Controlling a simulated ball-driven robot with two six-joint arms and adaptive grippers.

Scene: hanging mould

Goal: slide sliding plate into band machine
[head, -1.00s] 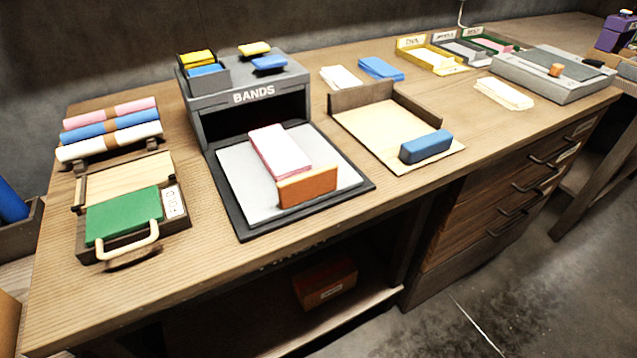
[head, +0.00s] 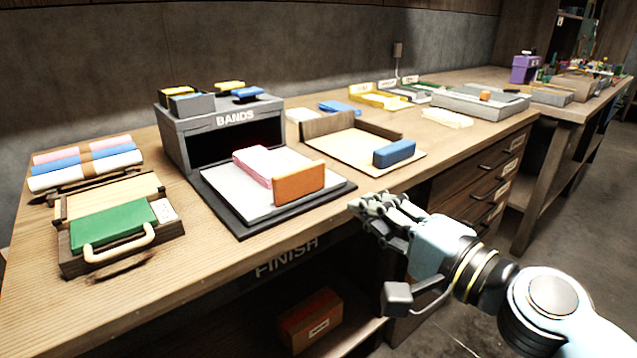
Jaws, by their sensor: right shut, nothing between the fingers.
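The band machine (head: 222,119) is a grey box marked BANDS with a dark open front, at the back left of the bench. The sliding plate (head: 240,203) is a light grey sheet on a dark base in front of that opening. A pink and white stack (head: 258,165) lies on the plate, with an orange block (head: 298,184) standing at its front edge. My right gripper (head: 362,204) is shut and empty, just right of the plate's front corner and in front of the bench edge. My left gripper is not in view.
A wooden corner tray (head: 345,145) with a blue block (head: 394,152) lies right of the plate. A green-topped board (head: 112,226) with a handle and rolled bundles (head: 85,165) lie left. A reddish box (head: 311,318) sits on the shelf below. Drawers are at right.

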